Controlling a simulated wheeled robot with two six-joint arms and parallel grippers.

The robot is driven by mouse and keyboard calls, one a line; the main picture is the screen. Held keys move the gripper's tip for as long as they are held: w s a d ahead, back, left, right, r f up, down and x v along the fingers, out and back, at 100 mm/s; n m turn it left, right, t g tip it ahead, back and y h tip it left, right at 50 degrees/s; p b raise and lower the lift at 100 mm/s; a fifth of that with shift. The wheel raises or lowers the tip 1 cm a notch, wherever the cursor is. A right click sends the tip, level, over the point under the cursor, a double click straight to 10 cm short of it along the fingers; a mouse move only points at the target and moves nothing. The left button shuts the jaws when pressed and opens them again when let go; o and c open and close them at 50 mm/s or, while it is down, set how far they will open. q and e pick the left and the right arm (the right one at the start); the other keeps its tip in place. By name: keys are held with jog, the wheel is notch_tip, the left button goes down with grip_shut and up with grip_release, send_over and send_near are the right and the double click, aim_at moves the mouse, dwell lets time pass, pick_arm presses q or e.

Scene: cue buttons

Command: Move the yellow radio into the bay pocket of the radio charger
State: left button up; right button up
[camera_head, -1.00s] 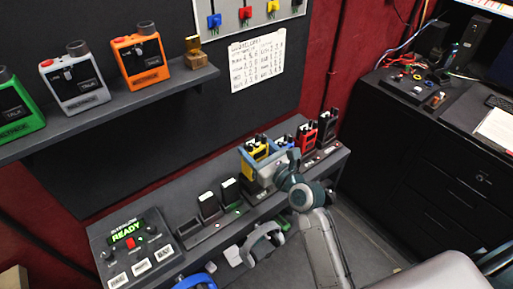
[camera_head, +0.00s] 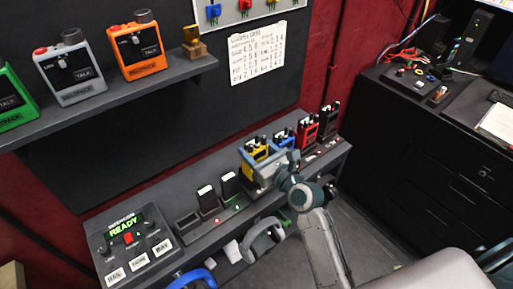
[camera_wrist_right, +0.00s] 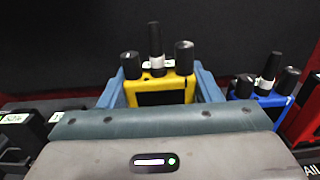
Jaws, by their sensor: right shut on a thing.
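The yellow radio (camera_head: 254,151) stands upright over the right-middle part of the radio charger (camera_head: 200,236). My right gripper (camera_head: 264,168) is shut on it from the front. In the right wrist view the yellow radio (camera_wrist_right: 160,88), with its black knobs and antenna, sits upright between the blue-grey fingers. Its lower part is hidden by my gripper, so I cannot tell whether it rests in a pocket. At the charger's left end a bay pocket (camera_head: 187,220) looks empty. My left gripper is out of view.
Two black units with pale tops (camera_head: 207,198) stand left of the yellow radio. A control box (camera_head: 130,243) reads READY. Headphones (camera_head: 263,240) hang below the front edge.

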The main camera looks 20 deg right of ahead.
aim_at(260, 160)
jog(key=shift+f+b, duration=0.9)
jog(key=shift+f, duration=0.5)
jog(key=o, duration=1.2)
jog(key=shift+c, duration=0.2)
jog(key=shift+f, duration=0.1)
jog(key=b+v, duration=0.1)
jog(key=v, duration=0.9)
jog(key=shift+s, duration=0.4)
jog(key=shift+d, duration=0.15)
